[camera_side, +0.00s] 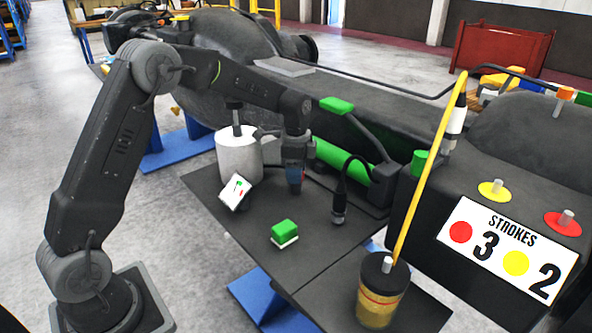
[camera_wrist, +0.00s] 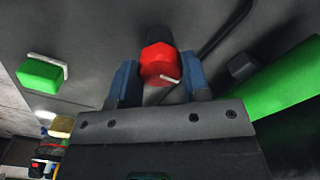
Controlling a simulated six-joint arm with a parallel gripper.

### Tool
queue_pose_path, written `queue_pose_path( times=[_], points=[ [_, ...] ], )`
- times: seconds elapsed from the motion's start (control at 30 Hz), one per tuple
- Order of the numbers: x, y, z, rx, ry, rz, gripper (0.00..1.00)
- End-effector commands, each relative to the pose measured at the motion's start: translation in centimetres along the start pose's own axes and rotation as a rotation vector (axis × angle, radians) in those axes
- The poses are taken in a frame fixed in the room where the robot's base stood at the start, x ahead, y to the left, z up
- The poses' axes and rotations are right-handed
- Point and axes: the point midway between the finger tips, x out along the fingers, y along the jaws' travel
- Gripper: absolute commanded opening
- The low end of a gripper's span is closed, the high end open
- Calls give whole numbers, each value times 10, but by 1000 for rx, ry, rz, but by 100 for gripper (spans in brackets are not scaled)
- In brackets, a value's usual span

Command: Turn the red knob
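In the wrist view a red faceted knob (camera_wrist: 158,62) with a thin pale pin sits in front of a dark round part. My gripper (camera_wrist: 160,75) has its two blue fingers on either side of the knob, apart from each other. A gap shows on the right; the left finger is close to the knob, and I cannot tell if it touches. In the side view my gripper (camera_side: 294,180) points down over the dark table, and the knob there is hidden. A sign (camera_side: 508,246) reads "STROKES", with a red dot beside 3 and a yellow dot beside 2.
A green block on a white base (camera_side: 285,232) lies on the table (camera_side: 325,255). A white cylinder (camera_side: 239,155) and tilted white panel (camera_side: 236,192) stand left of my gripper. A black cable connector (camera_side: 338,200) and green cylinder (camera_side: 340,160) are on its right. A red disc (camera_side: 562,223) lies far right.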

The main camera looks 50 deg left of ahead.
Motion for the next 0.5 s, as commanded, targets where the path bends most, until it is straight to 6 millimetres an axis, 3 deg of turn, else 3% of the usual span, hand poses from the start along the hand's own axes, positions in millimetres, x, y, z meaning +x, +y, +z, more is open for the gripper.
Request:
queue_pose_path(
  times=[0.23,0.5],
  points=[
    [0,0,0,0,0,0,20],
    [-1,0,0,-32,0,0,20]
  ],
)
